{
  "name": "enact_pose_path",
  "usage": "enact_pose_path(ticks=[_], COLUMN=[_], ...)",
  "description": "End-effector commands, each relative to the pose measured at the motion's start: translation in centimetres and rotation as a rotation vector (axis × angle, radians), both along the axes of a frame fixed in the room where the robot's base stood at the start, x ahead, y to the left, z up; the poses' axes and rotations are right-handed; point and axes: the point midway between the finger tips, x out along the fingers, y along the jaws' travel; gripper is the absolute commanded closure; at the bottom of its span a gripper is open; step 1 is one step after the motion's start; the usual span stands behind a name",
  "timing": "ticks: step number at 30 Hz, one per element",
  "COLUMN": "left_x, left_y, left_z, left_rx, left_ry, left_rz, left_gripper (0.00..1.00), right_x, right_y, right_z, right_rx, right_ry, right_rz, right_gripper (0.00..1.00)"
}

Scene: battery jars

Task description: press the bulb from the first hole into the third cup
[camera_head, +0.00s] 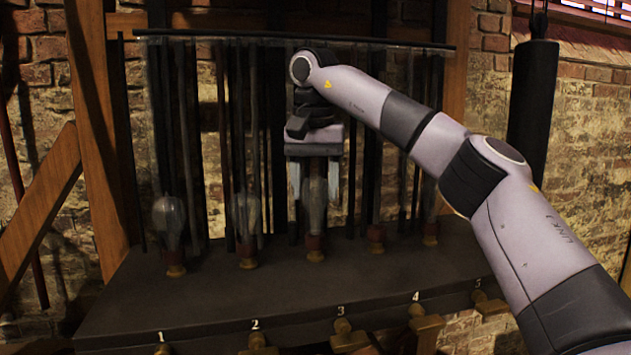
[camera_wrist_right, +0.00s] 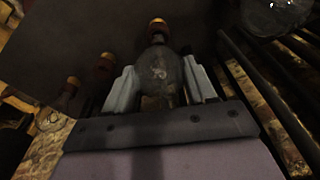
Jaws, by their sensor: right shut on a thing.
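My right gripper (camera_head: 316,203) points down over the shelf, its two pale fingers on either side of a clear glass bulb (camera_head: 314,190). It is shut on this bulb, which stands upright above the third cup (camera_head: 315,248), a small red cup with a brass foot. The bulb's lower end meets the cup; how deep it sits is unclear. In the right wrist view the bulb (camera_wrist_right: 158,68) is between the fingers (camera_wrist_right: 162,92), with the third cup (camera_wrist_right: 157,27) beyond it. My left gripper is not in view.
Glass bulbs stand at the first cup (camera_head: 176,264) and second cup (camera_head: 248,256). The fourth cup (camera_head: 376,240) and fifth cup (camera_head: 430,234) look empty. Dark vertical rods hang behind from a top rail (camera_head: 220,37).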

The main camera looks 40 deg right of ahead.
Motion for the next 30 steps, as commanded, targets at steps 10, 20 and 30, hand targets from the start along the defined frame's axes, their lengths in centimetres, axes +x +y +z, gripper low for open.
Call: enact_pose_path(ticks=[10, 20, 30], left_x=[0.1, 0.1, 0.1], left_y=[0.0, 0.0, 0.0], left_z=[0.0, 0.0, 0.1], left_rx=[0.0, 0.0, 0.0], left_ry=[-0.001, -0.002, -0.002], left_rz=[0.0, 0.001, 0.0], left_gripper=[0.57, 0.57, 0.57], right_x=[0.0, 0.0, 0.0], right_y=[0.0, 0.0, 0.0], right_z=[-0.5, -0.6, -1.5], right_rx=[0.001, 0.001, 0.001], right_ry=[-0.001, -0.001, 0.001], right_rz=[0.0, 0.0, 0.001], right_gripper=[0.81, 0.81, 0.81])
